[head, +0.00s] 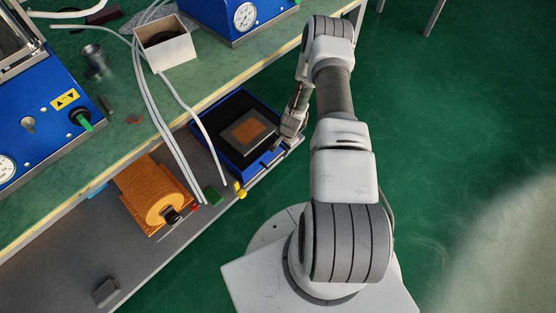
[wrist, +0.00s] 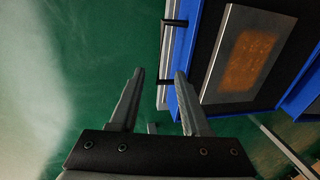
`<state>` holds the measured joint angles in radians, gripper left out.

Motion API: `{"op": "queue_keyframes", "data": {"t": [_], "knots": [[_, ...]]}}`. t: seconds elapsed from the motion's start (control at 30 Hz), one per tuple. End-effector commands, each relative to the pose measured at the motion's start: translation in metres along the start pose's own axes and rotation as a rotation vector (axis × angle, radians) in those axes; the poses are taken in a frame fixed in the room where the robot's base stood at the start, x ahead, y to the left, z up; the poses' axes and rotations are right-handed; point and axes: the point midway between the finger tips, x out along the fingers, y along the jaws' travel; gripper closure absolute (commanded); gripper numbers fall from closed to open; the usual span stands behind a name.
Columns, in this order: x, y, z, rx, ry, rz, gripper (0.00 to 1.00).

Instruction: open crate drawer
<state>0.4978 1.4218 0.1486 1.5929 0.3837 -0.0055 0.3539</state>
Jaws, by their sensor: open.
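The blue crate (head: 214,143) sits on the low shelf under the bench. It has a dark top or inside with a grey plate (head: 250,128) bearing a rust-orange patch. In the wrist view, the crate's blue edge (wrist: 187,60) is at the right, with a grey front strip (wrist: 177,42) and a black bar handle (wrist: 163,50) along it. My gripper (wrist: 160,74) is open, with nothing between its fingers. Its fingertips point toward the handle's near end, with the right finger close to the crate's front. I cannot tell whether they touch. In the head view the gripper is partly hidden at the crate's right side.
An orange cylindrical motor (head: 165,200) stands on the shelf (head: 150,262) left of the crate. Grey cables (head: 165,125) hang over the bench edge nearby. The bench top (head: 130,140) overhangs the shelf. The green floor (head: 470,110) to the right is clear.

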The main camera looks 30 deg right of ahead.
Motion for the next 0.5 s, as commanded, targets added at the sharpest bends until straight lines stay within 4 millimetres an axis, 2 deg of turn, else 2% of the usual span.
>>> {"op": "queue_keyframes", "data": {"t": [0.03,0.2,0.33,0.5], "knots": [[0.017,0.001,0.001,-0.001,-0.001,0.001,0.53],[0.053,0.002,0.001,-0.001,-0.001,0.001,0.53],[0.074,0.001,0.001,-0.002,0.000,0.001,0.53],[0.090,0.001,0.001,-0.001,-0.001,0.001,0.53]]}}
